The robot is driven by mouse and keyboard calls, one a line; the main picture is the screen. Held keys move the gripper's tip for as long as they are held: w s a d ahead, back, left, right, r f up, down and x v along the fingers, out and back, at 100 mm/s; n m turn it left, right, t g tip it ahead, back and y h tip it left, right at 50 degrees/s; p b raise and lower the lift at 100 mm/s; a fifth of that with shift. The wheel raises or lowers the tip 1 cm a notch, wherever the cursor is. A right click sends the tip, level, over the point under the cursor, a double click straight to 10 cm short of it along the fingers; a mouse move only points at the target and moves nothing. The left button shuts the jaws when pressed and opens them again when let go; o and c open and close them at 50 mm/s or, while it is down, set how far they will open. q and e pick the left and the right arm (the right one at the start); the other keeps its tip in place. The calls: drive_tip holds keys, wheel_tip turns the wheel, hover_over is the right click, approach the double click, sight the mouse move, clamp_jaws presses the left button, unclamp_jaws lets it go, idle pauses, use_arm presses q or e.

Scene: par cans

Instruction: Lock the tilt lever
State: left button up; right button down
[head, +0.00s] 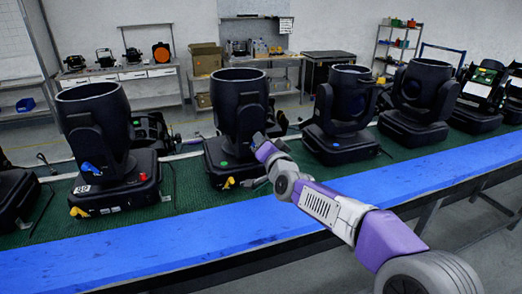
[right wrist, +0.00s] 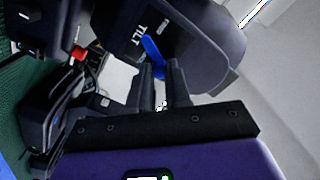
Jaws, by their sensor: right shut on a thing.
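The blue tilt lever (right wrist: 152,57) shows in the right wrist view, on a black lamp yoke (right wrist: 190,40) beside the white word TILT. My right gripper (right wrist: 160,82) has its two dark fingers closed about the lever's lower end. The lever there is hidden by the gripper. My left gripper is not in view.
Several black lamps stand in a row on a green mat (head: 180,190). A blue strip (head: 130,240) runs along the bench's front edge and is clear. Shelves and workbenches stand behind.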

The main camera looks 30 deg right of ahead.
drive_tip(key=shift+f+m, duration=0.1)
drive_tip(key=shift+m, duration=0.2)
drive_tip(key=c, duration=1.1)
unclamp_jaws()
drive_tip(key=shift+o, duration=0.2)
drive_tip(key=shift+s, duration=0.15)
drive_tip(key=p+v, duration=0.1)
drive_tip(key=v, duration=0.6)
drive_tip(key=shift+s, duration=0.2)
